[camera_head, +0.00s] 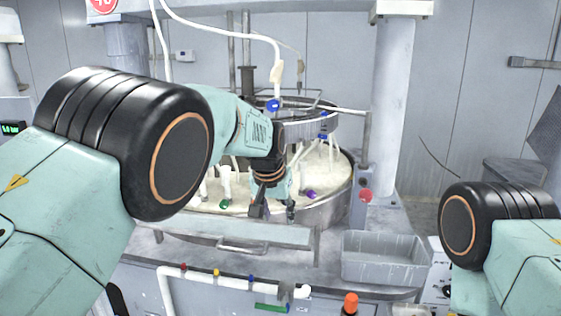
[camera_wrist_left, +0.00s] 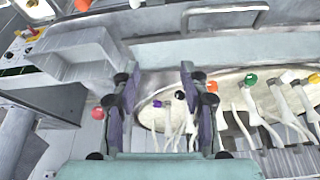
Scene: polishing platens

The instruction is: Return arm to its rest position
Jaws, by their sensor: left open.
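My left arm (camera_head: 75,180) comes in from the left of the head view and reaches across to the round polishing basin (camera_head: 335,205). My left gripper (camera_head: 273,208) hangs over the near part of the basin, fingers pointing down. In the left wrist view the two fingers of the gripper (camera_wrist_left: 157,78) stand wide apart with nothing between them. Pale liquid and several white nozzles with coloured caps show beyond and beside them. My right arm (camera_head: 515,245) shows only in part at the lower right; its gripper is out of view.
A grey open tub (camera_head: 385,262) stands right of the basin on the ledge. A red button (camera_head: 366,196) sits on a post beside the basin. A white pipe (camera_head: 215,281) with coloured valves runs along the front. A white hose (camera_head: 225,37) hangs above.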

